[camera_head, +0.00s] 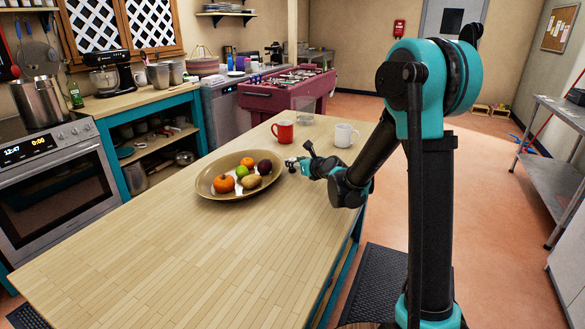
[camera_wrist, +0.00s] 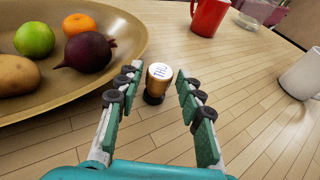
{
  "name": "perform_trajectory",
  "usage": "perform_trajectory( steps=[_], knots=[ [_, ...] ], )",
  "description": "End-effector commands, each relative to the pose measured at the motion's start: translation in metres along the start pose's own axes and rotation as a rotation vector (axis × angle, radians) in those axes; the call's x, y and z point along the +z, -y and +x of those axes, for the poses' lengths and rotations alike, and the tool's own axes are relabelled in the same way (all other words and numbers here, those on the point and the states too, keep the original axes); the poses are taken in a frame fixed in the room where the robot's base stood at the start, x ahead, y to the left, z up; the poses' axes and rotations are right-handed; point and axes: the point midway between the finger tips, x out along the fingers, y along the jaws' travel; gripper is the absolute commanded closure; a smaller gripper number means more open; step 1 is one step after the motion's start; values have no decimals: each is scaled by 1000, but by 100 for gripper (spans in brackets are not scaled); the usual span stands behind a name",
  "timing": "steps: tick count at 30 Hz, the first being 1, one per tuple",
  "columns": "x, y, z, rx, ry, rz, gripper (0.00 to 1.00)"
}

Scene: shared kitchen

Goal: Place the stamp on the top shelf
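The stamp (camera_wrist: 158,82) stands upright on the wooden table, with a brown body, dark base and white marked top. In the wrist view it sits between the two fingers of my gripper (camera_wrist: 160,74), with a visible gap on each side. My gripper is open. In the head view my gripper (camera_head: 297,164) is low over the table, just right of the fruit bowl; the stamp is too small to make out surely there. Wall shelves (camera_head: 226,13) show at the upper left, and a metal shelf unit (camera_head: 562,112) stands at the right; which one the task means is unclear.
A wide bowl (camera_head: 208,190) of fruit is close left of my gripper. A red mug (camera_head: 283,132), a white mug (camera_head: 345,134) and a clear container (camera_head: 306,118) stand farther back on the table (camera_head: 190,262). The near table half is clear.

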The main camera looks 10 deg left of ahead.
Motion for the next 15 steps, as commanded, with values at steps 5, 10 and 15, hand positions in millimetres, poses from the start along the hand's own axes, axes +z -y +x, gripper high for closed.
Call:
perform_trajectory(
  steps=[5,10,15],
  knots=[
    [0,0,0,0,0,0,83],
    [0,0,0,0,0,0,100],
    [0,0,0,0,0,0,100]
  ],
)
